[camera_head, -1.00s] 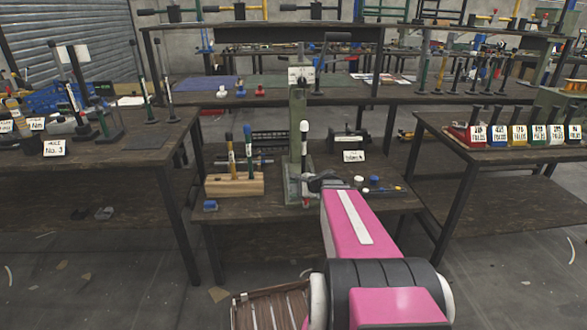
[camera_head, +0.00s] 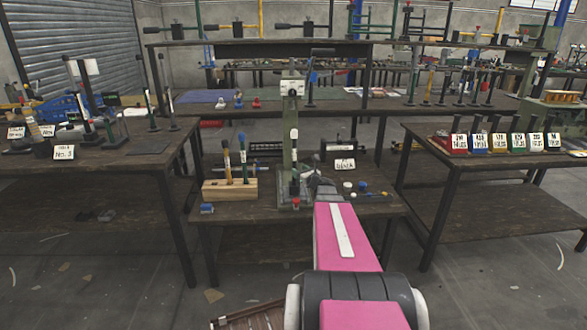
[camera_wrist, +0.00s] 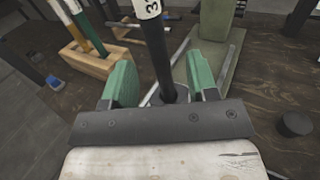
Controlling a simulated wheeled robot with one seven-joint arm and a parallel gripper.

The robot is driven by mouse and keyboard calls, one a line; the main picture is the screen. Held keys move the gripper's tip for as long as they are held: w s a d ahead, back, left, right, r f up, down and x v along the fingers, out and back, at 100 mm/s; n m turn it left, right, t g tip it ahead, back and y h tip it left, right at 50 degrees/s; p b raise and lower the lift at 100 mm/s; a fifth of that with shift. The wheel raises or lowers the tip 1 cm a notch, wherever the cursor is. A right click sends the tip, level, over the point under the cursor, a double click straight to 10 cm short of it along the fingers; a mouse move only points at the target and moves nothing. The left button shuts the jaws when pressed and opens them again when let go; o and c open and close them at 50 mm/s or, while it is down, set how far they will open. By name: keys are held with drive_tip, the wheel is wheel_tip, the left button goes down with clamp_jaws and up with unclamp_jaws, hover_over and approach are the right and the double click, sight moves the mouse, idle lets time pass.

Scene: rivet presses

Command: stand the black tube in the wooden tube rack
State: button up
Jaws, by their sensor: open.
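The wooden tube rack (camera_head: 222,190) stands on the low middle table, with a yellow-and-dark tube and a green-and-blue tube upright in it. It also shows at upper left in the wrist view (camera_wrist: 98,62). A black tube (camera_wrist: 160,50) with a white numbered band stands nearly upright in the wrist view, its top out of frame. It appears between the green finger pads of my open gripper (camera_wrist: 162,82); contact cannot be told. In the head view my gripper (camera_head: 320,186) is right of the rack, beside the green press (camera_head: 288,155), and is small and partly hidden by my arm.
Small caps and rods lie right of the press, near a white sign (camera_head: 345,164). A blue block (camera_head: 206,208) lies before the rack. A left table (camera_head: 110,160) and right table (camera_head: 480,165) flank the middle one, with floor gaps between.

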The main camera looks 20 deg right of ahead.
drive_tip(key=x, duration=0.6)
drive_tip(key=shift+w+a, duration=0.1)
drive_tip(key=shift+w, duration=0.15)
drive_tip(key=shift+r, duration=0.1)
clamp_jaws()
